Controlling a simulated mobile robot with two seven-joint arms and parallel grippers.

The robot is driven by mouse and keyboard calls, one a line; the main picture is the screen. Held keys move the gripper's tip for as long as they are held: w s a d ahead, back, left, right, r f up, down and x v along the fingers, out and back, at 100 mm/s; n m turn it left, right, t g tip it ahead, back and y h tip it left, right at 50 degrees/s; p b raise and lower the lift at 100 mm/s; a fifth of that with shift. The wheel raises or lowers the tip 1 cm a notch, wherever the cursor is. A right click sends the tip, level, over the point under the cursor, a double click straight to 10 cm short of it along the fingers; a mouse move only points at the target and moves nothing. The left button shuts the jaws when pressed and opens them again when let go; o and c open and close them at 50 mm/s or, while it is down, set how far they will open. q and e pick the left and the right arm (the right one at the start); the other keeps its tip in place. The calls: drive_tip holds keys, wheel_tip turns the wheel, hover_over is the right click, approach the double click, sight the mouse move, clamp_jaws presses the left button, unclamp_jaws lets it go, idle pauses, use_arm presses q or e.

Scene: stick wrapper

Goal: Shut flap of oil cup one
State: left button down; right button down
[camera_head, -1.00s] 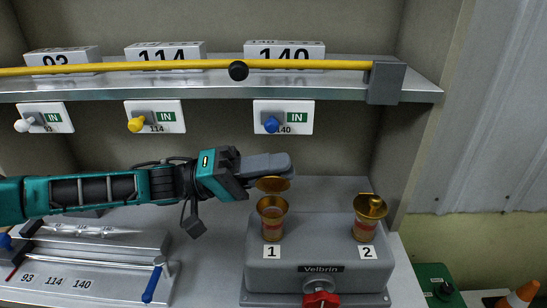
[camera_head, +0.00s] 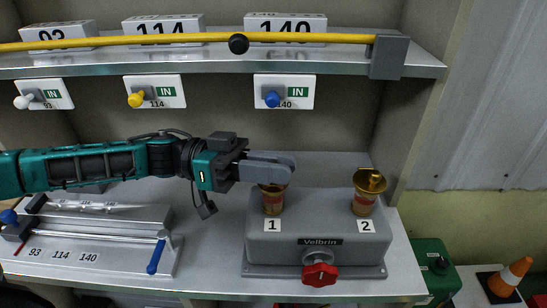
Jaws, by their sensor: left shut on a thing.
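Oil cup one (camera_head: 272,204) is a gold cup with a red band, on the left of the grey Velbrin block, behind label 1. My left gripper (camera_head: 289,167) lies across its top from the left. Its fingers are shut, with the gold flap (camera_head: 273,187) of cup one under them at the rim. The fingers hide most of the flap and rim, so I cannot tell whether the flap sits fully flat. My right gripper is out of view.
Oil cup two (camera_head: 366,203) stands to the right on the block (camera_head: 320,225). A red knob (camera_head: 319,271) juts from the block's front. A shelf (camera_head: 220,63) with a yellow rod (camera_head: 180,37) runs above. A tray with a blue-handled rod (camera_head: 155,257) lies left.

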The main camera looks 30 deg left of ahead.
use_arm(q)
drive_tip(key=shift+s+d+f+m+y, duration=0.1)
drive_tip(key=shift+s+f+m+y, duration=0.1)
drive_tip(key=shift+m, duration=0.4)
drive_tip(key=shift+s+f+m+y, duration=0.1)
drive_tip(key=shift+f+m, duration=0.1)
drive_tip(key=shift+m, duration=0.4)
drive_tip(key=shift+f, duration=0.1)
drive_tip(key=c, duration=1.1)
unclamp_jaws()
drive_tip(key=shift+o, duration=0.2)
drive_tip(key=b+v, duration=0.1)
drive_tip(key=v, duration=1.2)
drive_tip(key=shift+w, duration=0.2)
drive_tip(key=shift+s, duration=0.1)
